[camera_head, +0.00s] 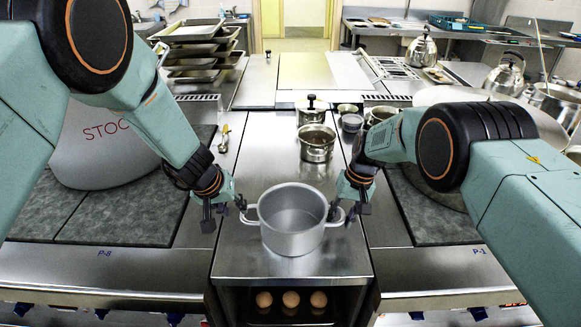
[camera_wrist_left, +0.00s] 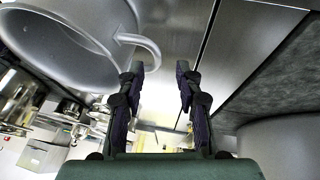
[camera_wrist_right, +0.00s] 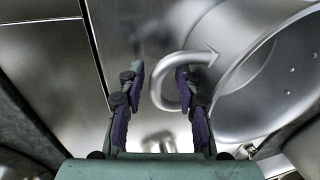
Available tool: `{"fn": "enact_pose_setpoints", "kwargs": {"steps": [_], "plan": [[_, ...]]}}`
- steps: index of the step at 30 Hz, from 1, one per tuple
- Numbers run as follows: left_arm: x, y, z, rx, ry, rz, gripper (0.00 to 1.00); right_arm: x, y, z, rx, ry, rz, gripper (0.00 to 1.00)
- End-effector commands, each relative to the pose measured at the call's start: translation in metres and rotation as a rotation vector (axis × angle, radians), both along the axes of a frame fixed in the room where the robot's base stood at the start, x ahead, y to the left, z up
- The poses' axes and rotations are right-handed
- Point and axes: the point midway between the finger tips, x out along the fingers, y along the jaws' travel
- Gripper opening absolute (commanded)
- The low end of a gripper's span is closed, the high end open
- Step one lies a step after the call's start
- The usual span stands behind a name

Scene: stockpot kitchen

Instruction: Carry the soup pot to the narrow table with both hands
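The soup pot (camera_head: 290,240) is a grey metal pot with two loop handles, upright and empty, on the steel counter between the two stove blocks. My left gripper (camera_head: 225,211) is open beside the pot's left handle. In the left wrist view the handle (camera_wrist_left: 150,45) lies just past the left fingertip, mostly outside the gap; I cannot tell whether they touch. My right gripper (camera_head: 350,209) is open at the right handle. In the right wrist view that handle (camera_wrist_right: 158,90) reaches between the spread fingers, with one fingertip by its loop. I cannot make out the narrow table.
A smaller lidless pot (camera_head: 316,150) and a lidded pot (camera_head: 312,110) stand behind the soup pot. A large stockpot (camera_head: 100,160) is at left. Eggs (camera_head: 291,299) sit in the opening below the front edge.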

Motion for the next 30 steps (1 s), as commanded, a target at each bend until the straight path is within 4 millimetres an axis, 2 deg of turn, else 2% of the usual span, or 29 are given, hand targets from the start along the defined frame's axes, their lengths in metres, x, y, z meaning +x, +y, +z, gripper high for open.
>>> {"fn": "enact_pose_setpoints", "kwargs": {"steps": [3,7,16,20,30], "plan": [[-0.008,0.004,0.021,-0.001,-0.002,-0.001,0.35,0.000,0.000,0.000,0.000,0.000,0.000,0.34],[-0.016,0.008,0.037,0.000,-0.003,-0.001,0.35,0.000,0.000,0.000,0.000,0.000,0.000,0.34],[-0.023,0.011,0.051,0.000,-0.002,-0.001,0.35,0.001,-0.001,0.005,0.000,-0.001,0.000,0.34],[-0.023,0.011,0.051,0.000,-0.002,-0.001,0.35,0.002,-0.005,0.022,0.000,-0.003,-0.002,0.34],[-0.023,0.011,0.051,0.000,-0.002,-0.001,0.35,0.002,-0.018,0.088,0.001,-0.001,-0.001,0.34]]}}
